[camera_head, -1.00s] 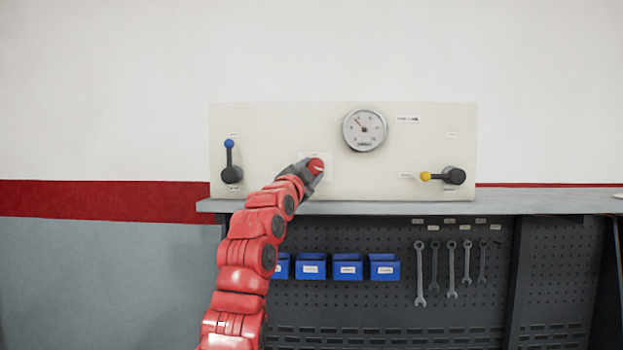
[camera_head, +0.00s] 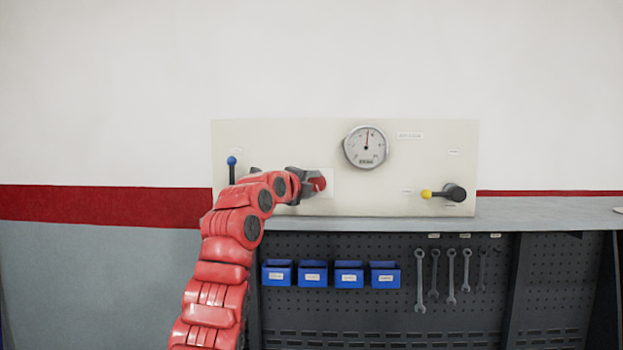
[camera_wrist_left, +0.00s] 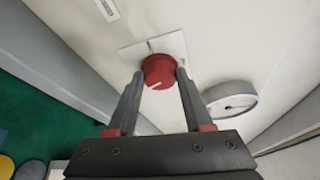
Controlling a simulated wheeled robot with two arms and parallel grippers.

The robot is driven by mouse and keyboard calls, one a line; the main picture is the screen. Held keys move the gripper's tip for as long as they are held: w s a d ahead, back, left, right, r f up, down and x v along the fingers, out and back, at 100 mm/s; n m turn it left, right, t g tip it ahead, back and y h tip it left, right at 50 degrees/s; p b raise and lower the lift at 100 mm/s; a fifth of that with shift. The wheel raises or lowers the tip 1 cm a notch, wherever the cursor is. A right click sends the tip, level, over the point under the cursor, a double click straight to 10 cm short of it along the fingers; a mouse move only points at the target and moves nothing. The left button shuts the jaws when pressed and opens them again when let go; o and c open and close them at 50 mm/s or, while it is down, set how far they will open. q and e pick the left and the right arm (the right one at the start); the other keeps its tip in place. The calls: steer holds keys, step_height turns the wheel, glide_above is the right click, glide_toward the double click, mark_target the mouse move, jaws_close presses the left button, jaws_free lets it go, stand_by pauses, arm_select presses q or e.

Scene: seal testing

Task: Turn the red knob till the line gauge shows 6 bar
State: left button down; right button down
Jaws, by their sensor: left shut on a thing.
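The red knob (camera_head: 319,184) sits on the pale panel, left of and below the gauge. In the left wrist view the knob (camera_wrist_left: 158,70) has a white mark on its face and a square white plate behind it. My left gripper (camera_head: 312,183) is shut on the knob; in the wrist view its two fingers (camera_wrist_left: 158,80) hold the knob's sides. The line gauge (camera_head: 366,147) is round with a white dial. Its needle points almost straight up, slightly right; the numbers are too small to read. My right gripper is not in view.
A blue-tipped lever (camera_head: 231,168) stands upright at the panel's left. A yellow-tipped lever (camera_head: 443,193) lies sideways at the right. Below the shelf (camera_head: 420,214) are several blue bins (camera_head: 349,274) and hanging wrenches (camera_head: 451,276).

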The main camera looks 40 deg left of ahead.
arm_select(q)
steer(key=shift+r+m+g+p, duration=0.15)
steer(key=shift+m+g+p, duration=0.5)
steer(key=shift+m, duration=0.55)
steer(key=shift+c, duration=1.5)
jaws_free()
steer(key=shift+w, duration=0.1)
